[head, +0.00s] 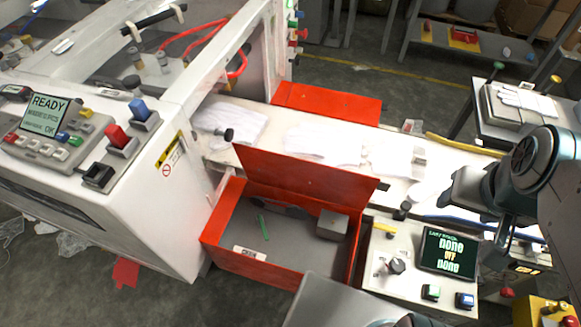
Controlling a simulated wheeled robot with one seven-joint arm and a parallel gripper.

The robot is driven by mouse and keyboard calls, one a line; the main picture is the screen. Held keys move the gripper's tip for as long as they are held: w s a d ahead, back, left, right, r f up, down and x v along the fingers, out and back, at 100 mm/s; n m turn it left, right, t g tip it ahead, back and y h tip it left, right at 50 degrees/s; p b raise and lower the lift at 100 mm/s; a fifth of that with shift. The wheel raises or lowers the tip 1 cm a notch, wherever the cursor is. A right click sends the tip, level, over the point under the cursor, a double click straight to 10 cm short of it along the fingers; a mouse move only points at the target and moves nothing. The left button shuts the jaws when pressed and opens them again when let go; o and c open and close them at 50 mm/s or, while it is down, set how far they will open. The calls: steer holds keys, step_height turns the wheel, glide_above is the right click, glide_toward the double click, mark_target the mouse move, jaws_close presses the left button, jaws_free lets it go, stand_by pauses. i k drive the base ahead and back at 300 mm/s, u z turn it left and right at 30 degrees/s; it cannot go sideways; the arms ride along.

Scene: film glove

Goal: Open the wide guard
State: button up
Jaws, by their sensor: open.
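A wide orange-red panel (305,175), most likely the guard, stands tilted up along the near side of the white conveyor bed, above an open red bin (213,235). A small dark knob sits at its right end, and another dark knob shows near its upper left corner. A second orange-red panel (325,103) lies along the far side of the bed. Which panel is the wide guard is not labelled. My gripper (455,193) is at the right, over the bed's right part, apart from both panels. It is open and empty; its fingertips are partly hidden.
White gloves (310,142) lie on the bed between the panels. A control box with a dark screen (448,254) stands right of the bin. A white machine with a READY display (45,113) fills the left. A glove-topped stand (525,103) is behind my arm.

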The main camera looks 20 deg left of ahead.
mark_target(351, 190)
steer(key=u, duration=0.75)
steer(key=k, duration=1.25)
steer(key=u, duration=0.7)
steer(key=i, duration=1.15)
steer(key=z, duration=0.65)
